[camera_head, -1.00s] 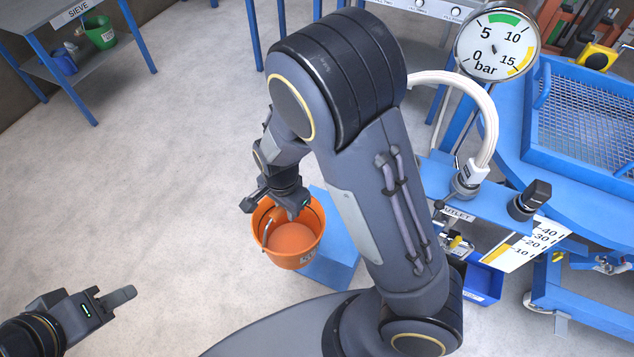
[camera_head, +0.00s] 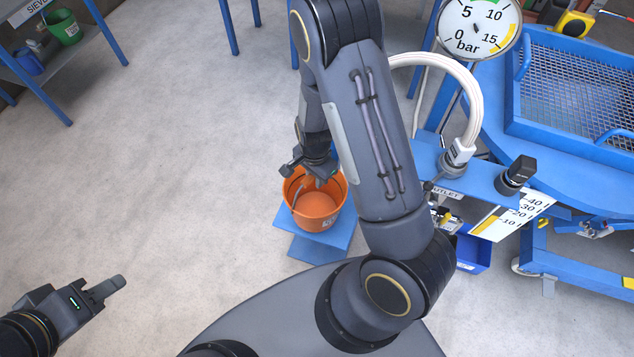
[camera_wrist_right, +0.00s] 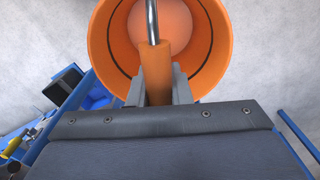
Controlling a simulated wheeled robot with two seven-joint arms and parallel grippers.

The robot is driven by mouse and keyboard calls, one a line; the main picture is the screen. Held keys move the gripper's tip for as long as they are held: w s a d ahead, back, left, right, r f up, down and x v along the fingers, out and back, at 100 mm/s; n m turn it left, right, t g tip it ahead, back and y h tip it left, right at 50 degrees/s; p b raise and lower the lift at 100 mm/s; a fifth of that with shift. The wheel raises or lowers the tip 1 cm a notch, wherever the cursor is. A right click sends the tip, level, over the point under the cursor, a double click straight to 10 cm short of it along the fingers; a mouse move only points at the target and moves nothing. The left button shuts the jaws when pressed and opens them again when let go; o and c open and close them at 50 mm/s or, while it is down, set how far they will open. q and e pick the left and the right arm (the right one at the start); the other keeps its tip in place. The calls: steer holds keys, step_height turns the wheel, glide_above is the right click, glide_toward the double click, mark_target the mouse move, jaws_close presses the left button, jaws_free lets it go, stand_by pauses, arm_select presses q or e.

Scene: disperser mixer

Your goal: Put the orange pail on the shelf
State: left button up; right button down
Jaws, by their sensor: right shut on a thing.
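The orange pail (camera_head: 318,208) hangs upright from my right gripper (camera_head: 312,174). In the right wrist view the gripper (camera_wrist_right: 157,90) is shut on the orange grip of the pail's handle, and the orange pail (camera_wrist_right: 98,45) is seen from above, with its orange inside visible. In the head view the pail overlaps a blue stand (camera_head: 318,248); I cannot tell whether they touch. A shelf (camera_head: 88,45) is the lower level of the blue-legged table at the upper left, well away from the pail. My left gripper (camera_head: 105,289) is at the lower left, away from everything; its jaw gap is unclear.
A green pail (camera_head: 64,27) and a blue pail (camera_head: 28,62) stand on the shelf. Blue table legs (camera_head: 107,33) bound it. Open grey floor (camera_head: 180,140) lies between. At right are a blue machine with a mesh tray (camera_head: 570,95), a gauge (camera_head: 478,25) and a white hose (camera_head: 465,90).

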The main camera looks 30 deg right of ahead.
steer(key=shift+d+f, duration=0.2)
steer(key=shift+f, duration=0.75)
steer(key=shift+d+f, duration=0.15)
steer(key=shift+f, duration=0.75)
steer(key=shift+f+b, duration=0.15)
steer(key=shift+b, duration=0.15)
steer(key=c, duration=1.3)
jaws_free()
